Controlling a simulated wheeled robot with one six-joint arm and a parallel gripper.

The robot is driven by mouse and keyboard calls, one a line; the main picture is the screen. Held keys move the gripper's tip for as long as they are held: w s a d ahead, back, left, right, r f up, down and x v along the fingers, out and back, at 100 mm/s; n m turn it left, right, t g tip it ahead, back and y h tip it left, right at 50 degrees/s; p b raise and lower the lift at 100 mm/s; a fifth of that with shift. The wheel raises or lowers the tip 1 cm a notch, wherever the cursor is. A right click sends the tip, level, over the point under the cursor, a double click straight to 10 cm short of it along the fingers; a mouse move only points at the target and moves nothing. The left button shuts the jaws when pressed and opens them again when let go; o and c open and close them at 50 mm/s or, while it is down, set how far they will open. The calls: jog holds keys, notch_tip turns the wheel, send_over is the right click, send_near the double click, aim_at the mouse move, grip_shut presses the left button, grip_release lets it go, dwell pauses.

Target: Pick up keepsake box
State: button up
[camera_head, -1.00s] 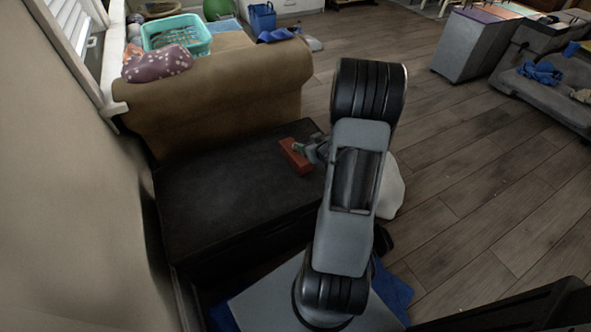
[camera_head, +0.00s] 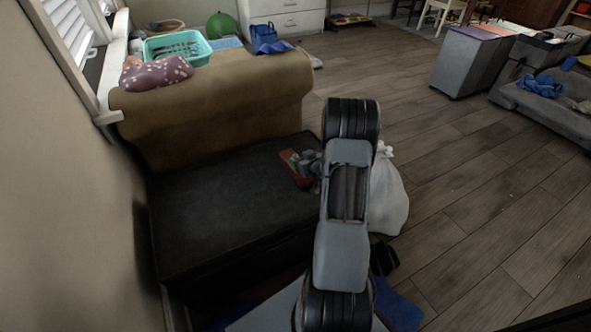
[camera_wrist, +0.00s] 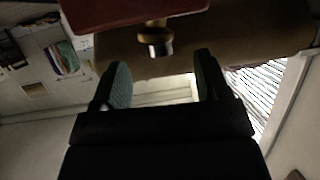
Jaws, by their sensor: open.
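The keepsake box is a small reddish-brown box (camera_head: 288,161) on the right part of a black chest-like surface (camera_head: 225,200) in the head view. My gripper (camera_head: 307,163) is at its right side and hides part of it. In the wrist view, the box's dark red underside or face (camera_wrist: 120,12) fills the top edge, with a brass-coloured fitting below it (camera_wrist: 154,38). My gripper's two fingers (camera_wrist: 160,76) are apart, with nothing seen between them; the box lies beyond the tips. Whether they touch it cannot be told.
A brown sofa arm (camera_head: 215,95) stands behind the black surface, bearing a purple dotted cloth (camera_head: 155,72) and a turquoise basket (camera_head: 178,47). A white bag (camera_head: 388,195) stands right of my arm. Wooden floor at right (camera_head: 470,170) is mostly clear.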

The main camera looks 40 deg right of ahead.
aim_at(297, 158)
jog(key=b+x, duration=0.1)
jog(key=x, duration=0.2)
jog(key=shift+w+f, duration=0.25)
jog(key=shift+f, duration=0.1)
jog(key=shift+w+d, duration=0.1)
jog(key=shift+w, duration=0.3)
grip_shut()
